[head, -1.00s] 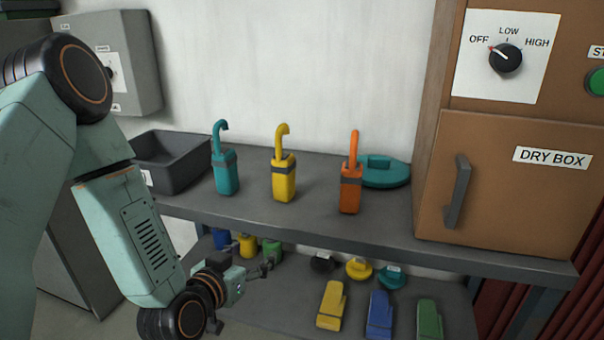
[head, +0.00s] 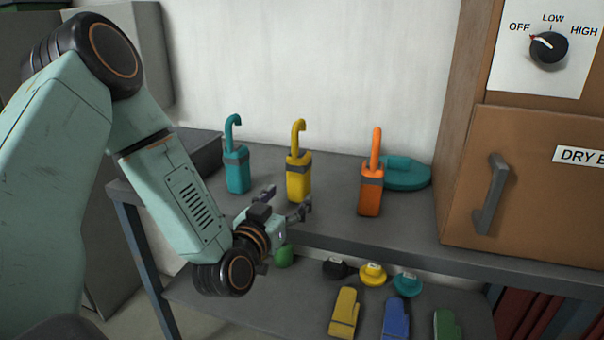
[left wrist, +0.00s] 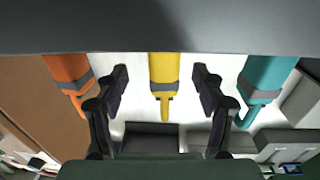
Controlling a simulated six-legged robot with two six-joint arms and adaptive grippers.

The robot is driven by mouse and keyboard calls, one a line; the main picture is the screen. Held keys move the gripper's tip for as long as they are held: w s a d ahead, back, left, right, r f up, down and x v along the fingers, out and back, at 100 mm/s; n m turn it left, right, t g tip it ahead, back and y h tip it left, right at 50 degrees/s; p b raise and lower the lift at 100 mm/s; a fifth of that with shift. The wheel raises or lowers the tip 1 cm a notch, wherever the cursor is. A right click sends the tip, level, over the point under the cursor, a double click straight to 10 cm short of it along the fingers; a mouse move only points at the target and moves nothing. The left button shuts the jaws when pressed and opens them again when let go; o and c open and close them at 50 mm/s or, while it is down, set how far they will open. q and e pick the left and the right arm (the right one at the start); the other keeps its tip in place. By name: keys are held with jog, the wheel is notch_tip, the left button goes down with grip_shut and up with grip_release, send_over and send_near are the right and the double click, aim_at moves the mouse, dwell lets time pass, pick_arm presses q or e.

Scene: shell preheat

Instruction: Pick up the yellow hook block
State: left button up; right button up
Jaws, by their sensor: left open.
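The yellow hook block (head: 299,182) stands upright on the upper shelf between the teal hook block (head: 237,175) and the orange hook block (head: 370,190). It has a grey band and a curved hook on top. My left gripper (head: 286,200) is open and empty, in front of the yellow block near the shelf's front edge. In the left wrist view the picture is inverted. The yellow block (left wrist: 163,70) shows there between the two spread fingers of my left gripper (left wrist: 161,80), with no visible contact. My right gripper is out of view.
A teal lidded thing (head: 408,180) lies behind the orange block. A dark bin (head: 198,150) stands at the left, partly hidden by my arm. The brown dry box (head: 535,190) closes off the right. Mitts (head: 344,312) and small knobbed items (head: 372,273) lie on the lower shelf.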

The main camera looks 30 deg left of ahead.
aim_at(294, 188)
pick_arm(q)
jog(key=w, duration=0.1)
jog(key=w+a+b, duration=0.1)
jog(key=w, duration=0.1)
jog(key=shift+w+a+f, duration=0.2)
jog(key=shift+w+f, duration=0.1)
jog(key=shift+w, duration=0.4)
jog(key=shift+w+d+r, duration=0.15)
jog(key=shift+w+r, duration=0.05)
jog(key=shift+w, duration=0.1)
jog(key=shift+a+f, duration=0.1)
jog(key=shift+a, duration=0.1)
jog(key=c, duration=0.3)
jog(key=shift+d, duration=0.15)
jog(key=c, duration=0.4)
grip_shut()
